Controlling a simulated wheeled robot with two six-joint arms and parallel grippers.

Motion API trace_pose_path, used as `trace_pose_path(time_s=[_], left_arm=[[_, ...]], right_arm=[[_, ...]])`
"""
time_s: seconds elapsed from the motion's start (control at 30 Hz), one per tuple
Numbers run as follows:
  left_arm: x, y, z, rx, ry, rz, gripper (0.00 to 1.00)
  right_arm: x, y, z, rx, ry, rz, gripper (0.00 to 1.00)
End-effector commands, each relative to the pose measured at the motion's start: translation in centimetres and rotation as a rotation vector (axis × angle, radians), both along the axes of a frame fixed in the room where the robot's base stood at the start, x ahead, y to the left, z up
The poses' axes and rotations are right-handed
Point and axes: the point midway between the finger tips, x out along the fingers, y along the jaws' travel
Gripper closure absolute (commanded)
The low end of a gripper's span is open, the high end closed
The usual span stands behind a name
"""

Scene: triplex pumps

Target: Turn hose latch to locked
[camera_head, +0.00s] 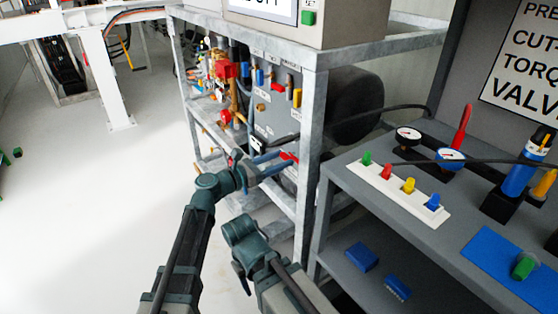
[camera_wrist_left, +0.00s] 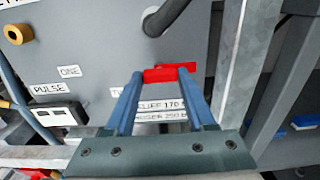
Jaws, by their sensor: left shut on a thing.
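The red hose latch (camera_wrist_left: 168,73) sits on a grey panel (camera_wrist_left: 95,35), with a dark hose (camera_wrist_left: 166,15) just above it. In the left wrist view, the blue fingers of my left gripper (camera_wrist_left: 161,76) reach up to the latch and are shut on it. The latch lies across the picture, nearly level. In the head view, my left gripper (camera_head: 276,166) reaches between the frame posts to the panel, and the red latch (camera_head: 289,157) shows at its tips. My right gripper is not in view.
A grey metal frame post (camera_head: 311,140) stands close right of my left gripper. The panel carries several coloured valves. A grey bench (camera_head: 345,172) at right holds a white strip of coloured knobs (camera_head: 391,190) and gauges. Open floor (camera_head: 90,210) lies left.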

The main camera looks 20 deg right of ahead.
Motion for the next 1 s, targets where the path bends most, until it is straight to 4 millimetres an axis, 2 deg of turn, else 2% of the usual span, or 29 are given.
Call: trace_pose_path(time_s=[0.27,0.47,1.0], left_arm=[[-0.02,0.02,0.0,0.008,-0.023,0.0,1.0],[-0.02,0.02,0.0,0.042,-0.116,0.0,1.0],[-0.03,0.03,-0.01,0.212,-0.583,0.0,1.0]], right_arm=[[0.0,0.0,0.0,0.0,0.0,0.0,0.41],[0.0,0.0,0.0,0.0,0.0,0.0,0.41],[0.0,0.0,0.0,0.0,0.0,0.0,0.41]])
